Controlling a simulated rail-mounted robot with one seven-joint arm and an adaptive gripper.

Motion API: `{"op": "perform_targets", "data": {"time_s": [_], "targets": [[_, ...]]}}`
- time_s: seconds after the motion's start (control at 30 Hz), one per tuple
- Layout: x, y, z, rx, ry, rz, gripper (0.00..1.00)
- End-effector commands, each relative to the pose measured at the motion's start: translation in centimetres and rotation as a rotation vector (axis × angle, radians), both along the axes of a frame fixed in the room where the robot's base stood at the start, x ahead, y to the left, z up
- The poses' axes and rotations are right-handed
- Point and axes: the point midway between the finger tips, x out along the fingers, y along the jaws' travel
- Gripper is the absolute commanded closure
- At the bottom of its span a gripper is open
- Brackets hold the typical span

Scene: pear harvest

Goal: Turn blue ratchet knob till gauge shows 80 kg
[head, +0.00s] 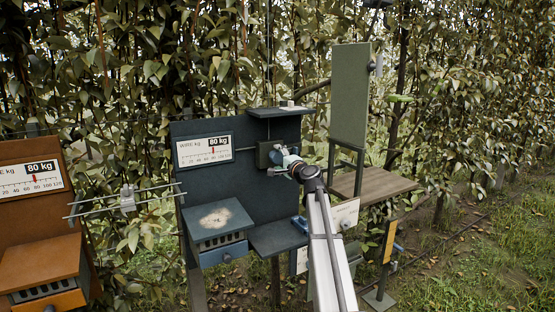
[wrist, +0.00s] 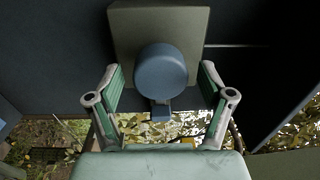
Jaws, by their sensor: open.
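The blue ratchet knob (wrist: 161,70) is round and sits on a grey-green block (wrist: 185,20) in the wrist view. In the head view, the block (head: 264,155) is on the dark blue panel (head: 255,182), with the knob partly hidden behind my gripper (head: 286,160). My gripper (wrist: 160,80) is open, with one finger on each side of the knob and a visible gap on both sides. The gauge (head: 205,150) on the panel has a white scale, an "80 kg" label and a red mark near 80. Its fine divisions are too small to read.
An orange station (head: 40,262) with a similar gauge (head: 32,180) stands at the left. A small shelf (head: 280,111) juts out above the block. A tall green panel (head: 350,95) and wooden table (head: 375,183) stand at the right. Leafy hedge fills the back.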

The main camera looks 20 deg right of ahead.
Motion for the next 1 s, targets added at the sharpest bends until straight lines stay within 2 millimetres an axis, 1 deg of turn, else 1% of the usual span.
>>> {"op": "perform_targets", "data": {"time_s": [0.03, 0.17, 0.5, 0.6, 0.77, 1.0], "targets": [[-0.7, 0.0, -0.1, 0.0, 0.0, 0.0, 0.2], [-2.7, -0.1, -0.2, 0.0, 0.0, 0.0, 0.2], [-9.1, -0.8, -0.3, 0.0, -0.002, -0.002, 0.2], [-10.3, -0.9, -0.3, 0.001, -0.001, 0.0, 0.2], [-11.1, -1.1, -0.3, 0.001, -0.001, -0.001, 0.2], [-11.1, -1.1, -0.3, 0.001, -0.001, 0.0, 0.2]]}}
